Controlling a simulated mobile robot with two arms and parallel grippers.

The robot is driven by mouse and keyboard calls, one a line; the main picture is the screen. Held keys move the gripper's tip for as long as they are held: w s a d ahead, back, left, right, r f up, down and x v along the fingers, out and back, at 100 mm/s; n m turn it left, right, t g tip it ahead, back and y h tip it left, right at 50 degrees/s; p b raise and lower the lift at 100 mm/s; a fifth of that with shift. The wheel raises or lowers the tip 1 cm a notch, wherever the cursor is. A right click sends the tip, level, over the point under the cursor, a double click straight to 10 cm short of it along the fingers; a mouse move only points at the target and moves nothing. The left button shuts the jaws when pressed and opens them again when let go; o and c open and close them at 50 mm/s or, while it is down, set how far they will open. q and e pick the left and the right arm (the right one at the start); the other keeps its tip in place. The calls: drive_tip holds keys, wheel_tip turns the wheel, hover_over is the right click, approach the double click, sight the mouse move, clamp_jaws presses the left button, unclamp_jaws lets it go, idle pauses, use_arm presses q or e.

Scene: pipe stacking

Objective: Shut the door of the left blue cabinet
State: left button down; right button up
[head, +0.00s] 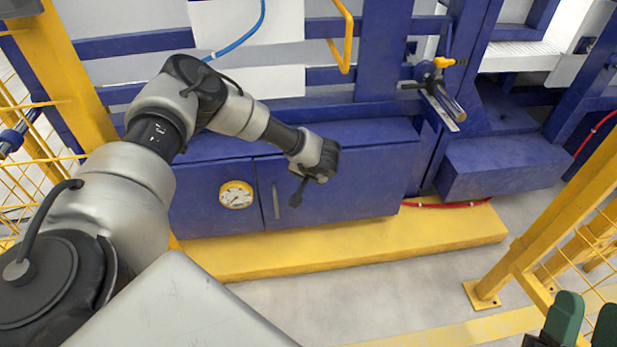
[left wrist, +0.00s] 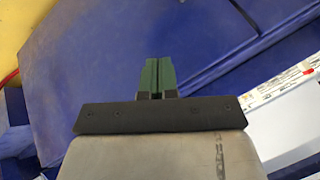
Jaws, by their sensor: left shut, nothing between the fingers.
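The blue cabinet (head: 222,171) stands low on a yellow base. Its front has a panel with a round gauge (head: 236,195) and, to the right, a wide blue door (head: 362,187) with a grey vertical handle (head: 275,201). I cannot tell from the head view whether the door is fully closed. My left gripper (head: 298,192) points down in front of the door, near the handle; contact cannot be told. In the left wrist view its green fingers (left wrist: 158,76) are together and empty, over a large blue panel (left wrist: 95,65). My right gripper (head: 585,322) is open and empty at the bottom right.
The yellow base (head: 350,246) runs along the cabinet's foot, with grey floor in front. A yellow post (head: 545,220) with fence mesh stands at the right. A red hose (head: 450,205) lies beside the cabinet. A white printed surface (left wrist: 285,110) shows in the left wrist view.

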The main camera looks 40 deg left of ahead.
idle(0.5)
use_arm(q)
drive_tip(key=p+v, duration=0.4)
drive_tip(key=v, duration=0.6)
drive_tip(key=shift+r, duration=0.3)
use_arm(e)
wheel_tip(320, 180, down, 11)
drive_tip(key=w+d+g+h, duration=0.1)
drive_tip(key=g+h, duration=0.2)
drive_tip(key=g, duration=0.8)
drive_tip(key=shift+w+d+f+h, duration=0.2)
drive_tip(key=shift+w+d+h, duration=0.1)
drive_tip(key=shift+w+h, duration=0.1)
use_arm(q)
drive_tip(key=shift+d, duration=0.15)
